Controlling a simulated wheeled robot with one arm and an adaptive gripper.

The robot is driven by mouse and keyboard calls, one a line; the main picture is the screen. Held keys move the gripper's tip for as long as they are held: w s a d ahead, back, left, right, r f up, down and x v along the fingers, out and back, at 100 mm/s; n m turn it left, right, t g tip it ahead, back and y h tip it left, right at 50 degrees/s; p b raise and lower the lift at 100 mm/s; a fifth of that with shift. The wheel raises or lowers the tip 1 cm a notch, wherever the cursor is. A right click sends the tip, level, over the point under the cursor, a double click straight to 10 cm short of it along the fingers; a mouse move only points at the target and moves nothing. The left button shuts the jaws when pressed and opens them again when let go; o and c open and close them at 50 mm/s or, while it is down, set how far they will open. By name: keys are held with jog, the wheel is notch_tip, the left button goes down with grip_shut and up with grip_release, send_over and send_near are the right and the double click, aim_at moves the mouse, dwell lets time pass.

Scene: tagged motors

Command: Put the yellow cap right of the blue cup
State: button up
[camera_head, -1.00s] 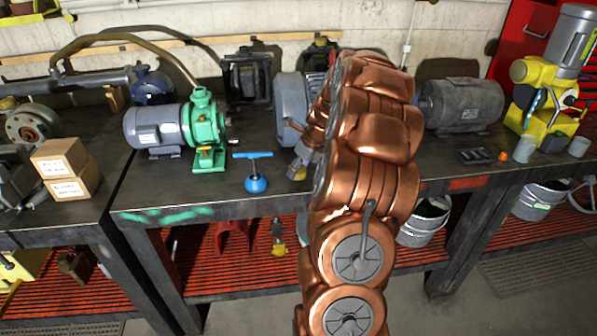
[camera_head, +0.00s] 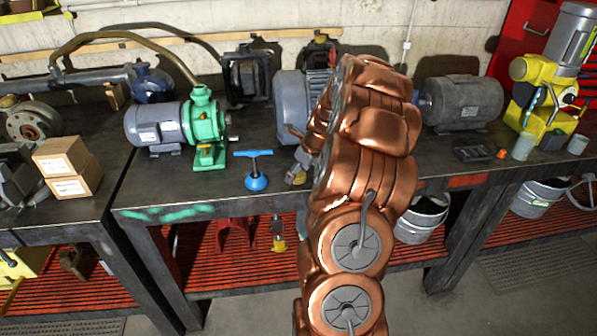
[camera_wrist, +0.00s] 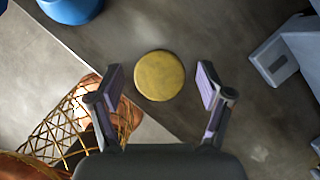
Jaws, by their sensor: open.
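The yellow cap (camera_wrist: 160,76) is a round flat disc on the dark bench top in the wrist view. My gripper (camera_wrist: 160,88) is open, with one finger on each side of the cap and a gap to both. In the head view my gripper (camera_head: 299,166) is low over the bench, mostly hidden by my copper arm, with a bit of yellow below it. A round blue thing (camera_wrist: 70,6), perhaps the blue cup, is cut off at the wrist view's top left. In the head view a blue round base (camera_head: 256,182) stands under a blue T-handle, left of my gripper.
A green and grey pump (camera_head: 205,130) stands to the left and a grey motor (camera_head: 290,105) behind my gripper. A grey metal part (camera_wrist: 277,60) is at the wrist view's right. The bench's front edge (camera_head: 245,207) is close to the gripper.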

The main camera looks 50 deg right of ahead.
jog(key=shift+r, duration=0.15)
jog(key=a+b+v, duration=0.1)
jog(key=b+v, duration=0.2)
jog(key=v, duration=0.9)
jog(key=s+a+n+g+y, duration=0.1)
jog(key=s+a+n+g, duration=0.25)
jog(key=a+n, duration=1.7)
jog(key=s+a+f+n+g+h, duration=0.1)
jog(key=s+a+n, duration=0.6)
jog(key=s, duration=0.4)
jog(key=s+a+f+n+g, duration=0.2)
jog(key=s+a+n, duration=0.5)
jog(key=s+a, duration=0.2)
jog(key=shift+s+a+h, duration=0.4)
jog(key=shift+s, duration=0.5)
jog(key=shift+f, duration=0.1)
jog(key=shift+c, duration=0.2)
